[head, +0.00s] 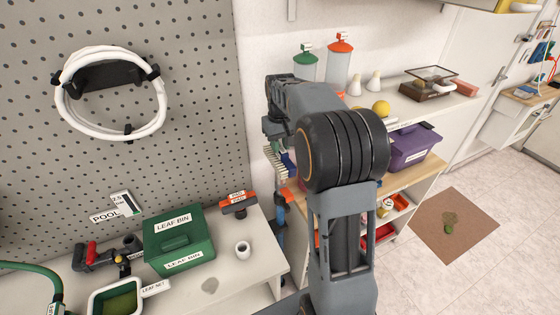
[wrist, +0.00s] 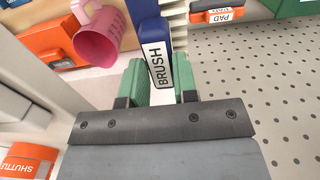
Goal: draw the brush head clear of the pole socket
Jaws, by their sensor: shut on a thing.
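The brush head is a blue block with a white BRUSH label (wrist: 158,62) and pale bristles along one side. In the wrist view it sits between the green fingers of my gripper (wrist: 161,80), which are shut on it. In the head view the blue body (head: 289,163) and bristles (head: 274,161) show just left of my arm, which hides part of them. Below them is an upright blue and orange piece (head: 282,197), perhaps the pole with its socket. My arm covers part of this area, and I cannot tell whether the brush head still touches the socket.
A pegboard (head: 200,100) stands behind a white bench with a green leaf bin (head: 180,235), an orange pad holder (head: 238,203) and a white cup (head: 243,248). Right are a shelf with a purple bin (head: 412,148) and, in the wrist view, a pink jug (wrist: 97,40).

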